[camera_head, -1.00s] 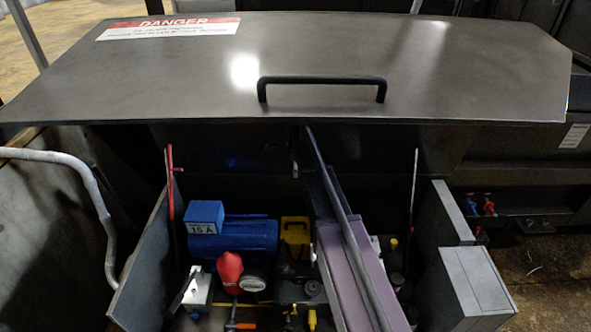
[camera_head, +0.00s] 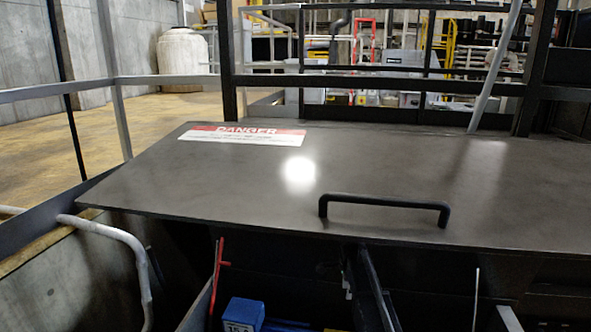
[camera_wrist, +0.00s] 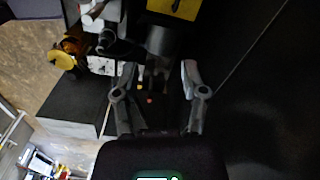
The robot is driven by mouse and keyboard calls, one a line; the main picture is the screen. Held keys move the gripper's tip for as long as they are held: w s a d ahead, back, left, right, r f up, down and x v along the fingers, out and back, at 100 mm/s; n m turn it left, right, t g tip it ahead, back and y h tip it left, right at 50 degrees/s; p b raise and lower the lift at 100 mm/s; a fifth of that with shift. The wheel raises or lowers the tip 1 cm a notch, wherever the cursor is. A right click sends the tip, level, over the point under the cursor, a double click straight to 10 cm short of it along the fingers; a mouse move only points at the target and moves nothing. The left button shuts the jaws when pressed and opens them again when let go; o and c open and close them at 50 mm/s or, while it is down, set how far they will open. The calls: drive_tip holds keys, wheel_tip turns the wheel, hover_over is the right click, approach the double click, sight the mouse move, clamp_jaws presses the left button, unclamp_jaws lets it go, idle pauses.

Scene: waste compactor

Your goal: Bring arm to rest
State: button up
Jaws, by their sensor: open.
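My gripper (camera_wrist: 157,85) shows in the wrist view with its two fingers apart and nothing between them. Dark machine parts lie beyond the fingertips, and a yellow part (camera_wrist: 172,8) is at the top of that view. My gripper and arm are not in the head view. The compactor's dark lid (camera_head: 340,180) is raised in the head view, with a black handle (camera_head: 384,203) near its front edge and a red and white danger label (camera_head: 243,135).
Below the lid the open compartment shows a red rod (camera_head: 216,275) and a blue part (camera_head: 243,312). A pale bent pipe (camera_head: 128,240) stands at the left. Railings (camera_head: 380,81) run behind the lid. Open floor (camera_head: 150,115) and a white tank (camera_head: 183,60) are beyond.

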drive_tip(key=s+n, duration=1.7)
drive_tip(key=s, duration=0.6)
drive_tip(key=shift+s+a, duration=0.2)
drive_tip(key=shift+s, duration=0.15)
idle(0.6)
